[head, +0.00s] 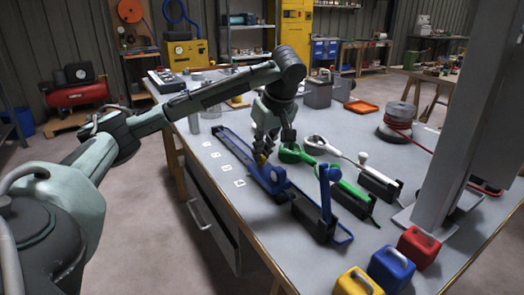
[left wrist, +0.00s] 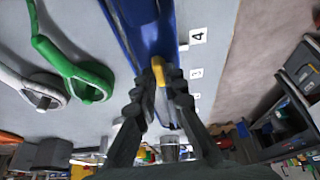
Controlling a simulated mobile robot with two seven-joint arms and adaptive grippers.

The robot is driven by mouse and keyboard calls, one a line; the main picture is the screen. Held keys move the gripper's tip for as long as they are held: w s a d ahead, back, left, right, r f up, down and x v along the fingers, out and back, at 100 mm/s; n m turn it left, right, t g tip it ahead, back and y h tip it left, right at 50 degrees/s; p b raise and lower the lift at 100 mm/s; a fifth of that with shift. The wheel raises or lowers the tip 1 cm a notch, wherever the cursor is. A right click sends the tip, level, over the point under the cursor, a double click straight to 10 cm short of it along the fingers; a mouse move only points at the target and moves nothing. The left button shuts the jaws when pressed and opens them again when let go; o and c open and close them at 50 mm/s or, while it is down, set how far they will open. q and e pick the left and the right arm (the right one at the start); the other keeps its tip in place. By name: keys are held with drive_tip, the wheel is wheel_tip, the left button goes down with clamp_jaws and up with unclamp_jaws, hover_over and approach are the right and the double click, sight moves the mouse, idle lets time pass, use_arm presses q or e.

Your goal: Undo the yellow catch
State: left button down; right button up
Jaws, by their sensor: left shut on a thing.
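The yellow catch (left wrist: 159,72) is a small yellow piece on a long blue frame (left wrist: 150,28). In the left wrist view it sits between the two dark fingers of my left gripper (left wrist: 161,88), which is shut on it. In the head view my left gripper (head: 263,150) points down over the blue frame (head: 235,148), and only a bit of yellow shows at its fingertips. The fingers hide part of the catch, and I cannot tell whether it is fastened. My right gripper is not in view.
Green (head: 292,153) and white (head: 318,143) looped handles lie beside the frame. A blue upright lever (head: 326,190) stands nearby. Numbered labels (head: 227,168) line the clear left table edge.

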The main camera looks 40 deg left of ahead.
use_arm(q)
drive_tip(key=c, duration=1.6)
unclamp_jaws()
drive_tip(key=v, duration=1.2)
drive_tip(key=shift+d, duration=0.1)
